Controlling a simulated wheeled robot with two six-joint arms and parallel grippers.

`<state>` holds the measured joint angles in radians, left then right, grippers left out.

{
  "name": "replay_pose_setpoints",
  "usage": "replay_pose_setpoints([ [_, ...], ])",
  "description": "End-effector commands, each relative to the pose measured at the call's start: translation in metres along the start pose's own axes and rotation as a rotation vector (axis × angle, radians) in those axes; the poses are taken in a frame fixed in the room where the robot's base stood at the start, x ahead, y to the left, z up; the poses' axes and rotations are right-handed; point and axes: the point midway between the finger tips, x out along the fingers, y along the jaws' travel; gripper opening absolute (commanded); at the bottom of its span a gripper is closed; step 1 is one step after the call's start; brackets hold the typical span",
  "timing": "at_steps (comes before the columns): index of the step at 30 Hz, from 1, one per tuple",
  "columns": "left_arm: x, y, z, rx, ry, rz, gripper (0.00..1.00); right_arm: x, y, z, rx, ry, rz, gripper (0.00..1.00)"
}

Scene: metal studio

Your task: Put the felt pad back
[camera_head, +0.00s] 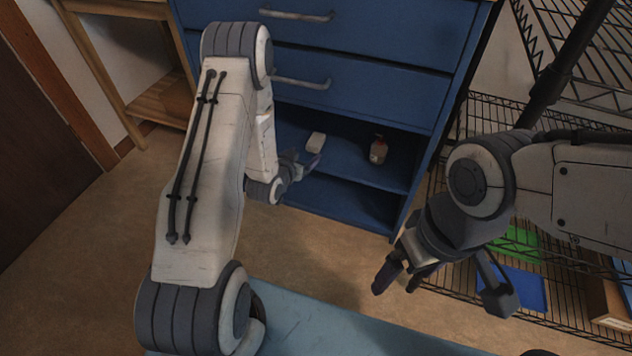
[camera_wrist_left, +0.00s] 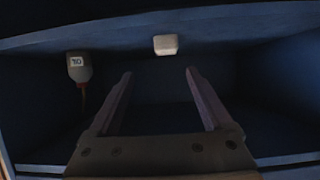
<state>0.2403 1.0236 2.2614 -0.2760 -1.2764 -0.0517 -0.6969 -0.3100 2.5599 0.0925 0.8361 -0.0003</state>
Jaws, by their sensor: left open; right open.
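A small whitish block (camera_head: 316,141), which looks like the felt pad, lies on the upper open shelf of the blue cabinet (camera_head: 395,90). It also shows in the left wrist view (camera_wrist_left: 166,45), just beyond the fingertips and roughly between their lines. My left gripper (camera_head: 308,165) is at the front of the open shelf, close to the block. Its purple fingers (camera_wrist_left: 158,73) are spread with nothing between them. My right gripper (camera_head: 397,281) is open and empty, outside the cabinet at the lower right, pointing down.
A bottle (camera_head: 379,150) with a white label stands on the same shelf, right of the block; it is at the left in the left wrist view (camera_wrist_left: 79,68). Closed drawers with handles (camera_head: 300,82) are above. A wire rack (camera_head: 485,120) stands at the right.

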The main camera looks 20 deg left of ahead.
Motion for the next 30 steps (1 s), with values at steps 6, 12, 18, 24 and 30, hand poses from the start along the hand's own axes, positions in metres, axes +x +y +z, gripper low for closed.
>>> replay_pose_setpoints([
  [6,-0.024,0.084,-0.046,0.117,-0.226,0.103,0.84,0.000,0.000,0.000,0.000,0.000,0.000,0.90],
  [12,-0.112,0.167,-0.065,0.221,-0.505,0.200,0.84,0.000,0.000,0.000,0.000,0.000,0.000,0.90],
  [18,-0.243,0.216,-0.058,0.329,-0.782,0.303,0.84,0.000,0.000,0.000,0.000,0.000,0.000,0.90],
  [24,-0.350,0.221,-0.041,0.425,-0.990,0.387,0.84,0.000,0.000,0.000,0.000,0.000,0.000,0.90],
  [30,-0.387,0.214,-0.034,0.464,-1.070,0.414,0.84,0.000,0.000,0.000,0.000,0.000,0.000,0.90],
])
